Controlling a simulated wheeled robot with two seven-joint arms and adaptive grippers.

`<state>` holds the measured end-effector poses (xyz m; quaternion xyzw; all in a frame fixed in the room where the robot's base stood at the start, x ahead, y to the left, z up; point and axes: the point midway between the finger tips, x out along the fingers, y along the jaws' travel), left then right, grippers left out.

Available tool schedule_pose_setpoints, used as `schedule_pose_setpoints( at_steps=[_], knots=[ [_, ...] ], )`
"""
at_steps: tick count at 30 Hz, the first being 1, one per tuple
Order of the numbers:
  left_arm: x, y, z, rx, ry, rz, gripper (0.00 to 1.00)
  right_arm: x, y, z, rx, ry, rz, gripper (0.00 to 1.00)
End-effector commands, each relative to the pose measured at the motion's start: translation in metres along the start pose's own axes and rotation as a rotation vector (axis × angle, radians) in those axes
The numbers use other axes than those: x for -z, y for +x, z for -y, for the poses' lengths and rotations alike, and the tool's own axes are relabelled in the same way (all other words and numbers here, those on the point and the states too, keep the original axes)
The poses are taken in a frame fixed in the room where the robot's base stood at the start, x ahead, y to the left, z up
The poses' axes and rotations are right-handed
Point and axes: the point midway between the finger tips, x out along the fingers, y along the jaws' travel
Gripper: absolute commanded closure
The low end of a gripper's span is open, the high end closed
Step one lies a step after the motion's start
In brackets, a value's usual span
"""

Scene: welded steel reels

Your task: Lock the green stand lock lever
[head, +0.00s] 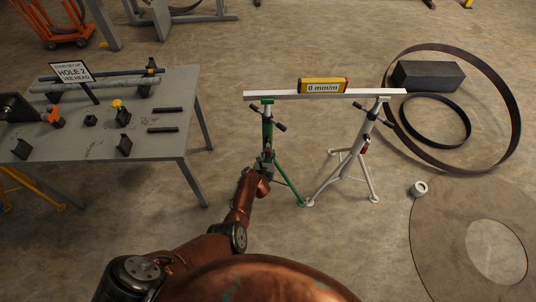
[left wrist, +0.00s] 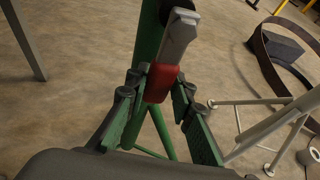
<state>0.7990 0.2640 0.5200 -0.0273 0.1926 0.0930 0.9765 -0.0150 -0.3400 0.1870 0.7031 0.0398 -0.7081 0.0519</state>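The green stand (head: 267,128) stands upright under the left end of a white beam. In the left wrist view its green post (left wrist: 147,45) runs up behind a lock lever (left wrist: 178,38), a pale metal arm with a red grip (left wrist: 160,83) pointing down toward the camera. My left gripper (head: 266,168) is at the stand in the head view, hiding the lever there. In the left wrist view my left gripper (left wrist: 160,84) has its fingers on either side of the red grip, apart and not visibly clamped. My right gripper is not in view.
The white beam (head: 270,95) carries a yellow level (head: 323,86) reading 0 mm/m and also rests on a grey stand (head: 357,150). A grey table (head: 160,140) with parts is at left. Steel rings (head: 505,85) and a flat disc (head: 440,230) lie at right.

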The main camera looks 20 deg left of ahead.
Motion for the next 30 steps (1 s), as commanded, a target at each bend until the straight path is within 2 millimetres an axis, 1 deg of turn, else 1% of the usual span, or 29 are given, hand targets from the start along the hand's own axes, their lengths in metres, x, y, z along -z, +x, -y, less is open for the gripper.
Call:
schedule_pose_setpoints(
  at_steps=[1, 4, 14, 23, 30],
  knots=[
    [0.0, 0.0, 0.0, 0.0, 0.001, 0.0, 0.73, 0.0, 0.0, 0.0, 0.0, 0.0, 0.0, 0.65],
    [-0.001, 0.0, 0.0, -0.001, 0.001, 0.001, 0.66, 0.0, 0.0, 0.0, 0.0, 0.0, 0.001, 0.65],
    [-0.001, 0.0, -0.002, -0.002, 0.003, 0.001, 0.66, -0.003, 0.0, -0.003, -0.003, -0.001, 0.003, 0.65],
    [-0.005, -0.002, -0.008, -0.009, 0.009, 0.007, 0.66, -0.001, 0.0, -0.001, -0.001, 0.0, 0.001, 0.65],
    [-0.002, -0.01, -0.003, -0.002, 0.008, 0.003, 0.66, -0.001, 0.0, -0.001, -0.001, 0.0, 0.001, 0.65]
  ],
)
